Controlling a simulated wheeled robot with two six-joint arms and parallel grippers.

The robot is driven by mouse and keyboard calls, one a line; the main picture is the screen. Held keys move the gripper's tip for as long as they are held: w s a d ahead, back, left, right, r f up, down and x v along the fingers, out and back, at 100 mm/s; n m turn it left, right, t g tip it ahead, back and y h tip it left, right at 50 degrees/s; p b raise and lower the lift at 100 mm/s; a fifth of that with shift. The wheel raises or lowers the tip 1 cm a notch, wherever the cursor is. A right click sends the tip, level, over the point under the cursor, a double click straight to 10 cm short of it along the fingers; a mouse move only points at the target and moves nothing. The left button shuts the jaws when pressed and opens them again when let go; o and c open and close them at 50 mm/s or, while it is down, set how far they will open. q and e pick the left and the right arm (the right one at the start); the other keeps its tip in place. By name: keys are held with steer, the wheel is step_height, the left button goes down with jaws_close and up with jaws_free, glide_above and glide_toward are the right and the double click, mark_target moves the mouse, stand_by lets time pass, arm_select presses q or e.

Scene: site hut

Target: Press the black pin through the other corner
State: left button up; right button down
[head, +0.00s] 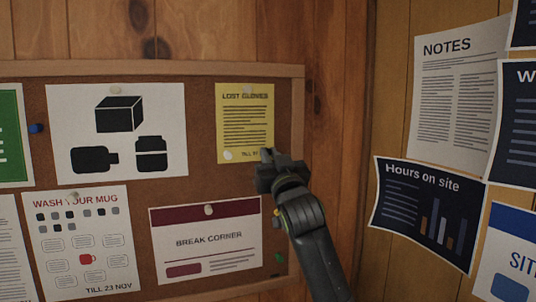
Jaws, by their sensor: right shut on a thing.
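A yellow "Lost Gloves" notice (246,122) hangs upright on the cork board (203,100), near its right side. A pale pin (248,90) is at its top middle, and a white pin (227,155) is at its lower left corner. My right gripper (267,155) is at the notice's lower right corner, its fingertips overlapping that corner in the picture. It is shut on the black pin, which is too small and dark to make out between the fingers. Whether the pin touches the paper cannot be told. My left gripper is out of view.
A "Break Corner" sheet (208,240) hangs just below, close to my right arm. Green and yellow pins sit at the board's right edge. The board's wooden frame (298,120) is right of the notice. More sheets, such as "Hours on site" (425,210), hang on the right wall.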

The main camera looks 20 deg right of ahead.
stand_by(0.6)
steer(key=c, duration=1.4)
jaws_free()
steer(key=shift+f, duration=0.1)
steer(key=shift+o, duration=0.2)
